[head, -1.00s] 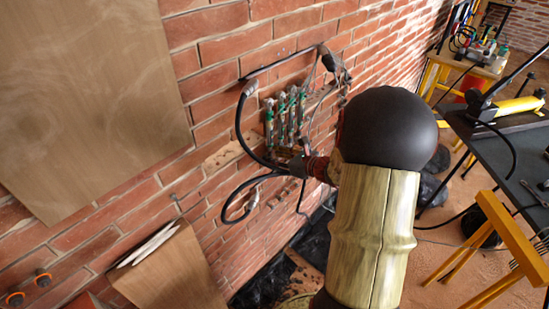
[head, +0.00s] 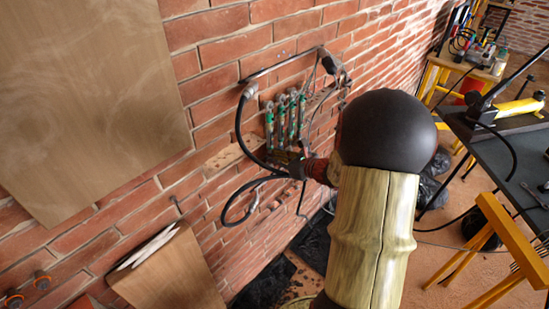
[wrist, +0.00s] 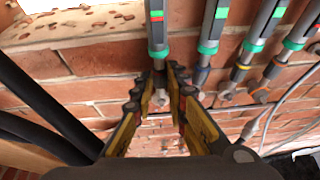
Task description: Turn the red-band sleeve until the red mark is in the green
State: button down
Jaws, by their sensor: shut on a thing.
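Several grey tubes with green bands hang side by side on the brick wall. In the wrist view my gripper (wrist: 161,72) is shut around the lower end of the leftmost tube (wrist: 157,32), just below its lower green band; the fingers hide the sleeve there, so its band colour is unclear. A small red mark (wrist: 157,15) shows on this tube, close to green at the top edge; I cannot tell if they overlap. In the head view my gripper (head: 297,166) is at the bottom of the tube row (head: 284,122), partly hidden by my arm.
Neighbouring tubes (wrist: 212,30) stand close to the right, with blue and orange bands lower down. Thick black hoses (wrist: 45,105) pass left of my gripper. A wooden board (head: 85,95) is on the wall at left. A dark workbench (head: 500,150) and yellow trestle (head: 515,240) stand at right.

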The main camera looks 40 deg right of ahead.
jog(key=shift+r, duration=0.1)
jog(key=shift+d+n+y+p, duration=0.15)
jog(key=shift+n+y+p, duration=0.55)
jog(key=shift+y+p, duration=0.15)
jog(key=shift+d+n+y+p, duration=0.15)
jog(key=shift+n+y+p, duration=0.55)
jog(key=shift+y+p, duration=0.15)
jog(key=shift+g, duration=0.3)
jog(key=c, duration=1.8)
grip_release()
jog(key=shift+o, duration=0.2)
jog(key=v, duration=1.2)
